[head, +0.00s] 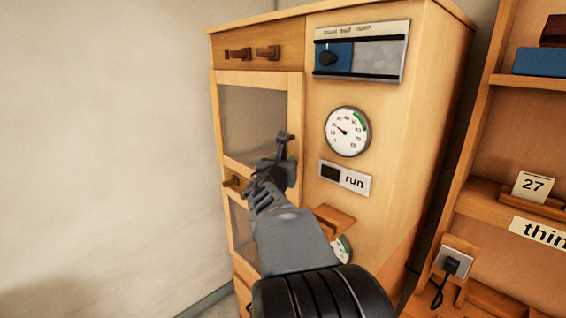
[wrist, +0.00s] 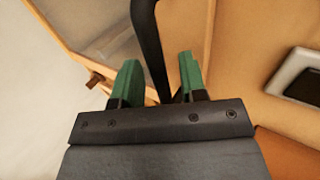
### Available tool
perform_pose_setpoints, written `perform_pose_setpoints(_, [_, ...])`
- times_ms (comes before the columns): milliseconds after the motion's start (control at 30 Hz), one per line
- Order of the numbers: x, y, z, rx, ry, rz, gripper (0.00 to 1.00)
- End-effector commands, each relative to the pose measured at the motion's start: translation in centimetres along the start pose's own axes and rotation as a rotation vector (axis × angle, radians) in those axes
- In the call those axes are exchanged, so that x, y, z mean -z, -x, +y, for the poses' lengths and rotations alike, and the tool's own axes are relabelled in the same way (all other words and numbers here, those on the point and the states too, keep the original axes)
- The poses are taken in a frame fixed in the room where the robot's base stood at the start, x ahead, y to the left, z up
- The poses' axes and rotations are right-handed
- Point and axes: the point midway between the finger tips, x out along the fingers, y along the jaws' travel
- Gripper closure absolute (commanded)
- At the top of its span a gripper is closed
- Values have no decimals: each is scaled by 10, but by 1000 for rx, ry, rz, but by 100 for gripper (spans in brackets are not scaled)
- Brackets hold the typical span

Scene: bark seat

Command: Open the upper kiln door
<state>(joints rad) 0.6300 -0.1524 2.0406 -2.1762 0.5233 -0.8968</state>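The upper kiln door (head: 252,118), a pale wood frame around a grey pane, looks shut in the front of the wooden cabinet. My gripper (head: 277,172) is at its right edge, in front of the frame. In the wrist view the two green fingers of my gripper (wrist: 158,70) are apart. A black bar (wrist: 147,35), which looks like the door's handle, runs between them with small gaps on both sides. The door's frame and pane (wrist: 105,40) show beyond the fingers. Where the bar meets the door is hidden in the head view.
A dark brown knob or latch (head: 232,182) sits below the upper door, above a lower door (head: 241,225). A dial (head: 347,131), a "run" sign (head: 345,178) and a slider panel (head: 361,52) are on the right. A pale wall (head: 100,130) stands left.

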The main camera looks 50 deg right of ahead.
Motion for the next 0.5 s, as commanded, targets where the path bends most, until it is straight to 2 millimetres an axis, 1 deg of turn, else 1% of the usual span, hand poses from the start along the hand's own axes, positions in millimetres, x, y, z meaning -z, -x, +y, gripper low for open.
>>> perform_pose_setpoints(300, [0,-2,0,0,0,0,61])
perform_pose_setpoints(367, [0,-2,0,0,0,0,66])
perform_pose_setpoints(500, [0,-2,0,0,0,0,79])
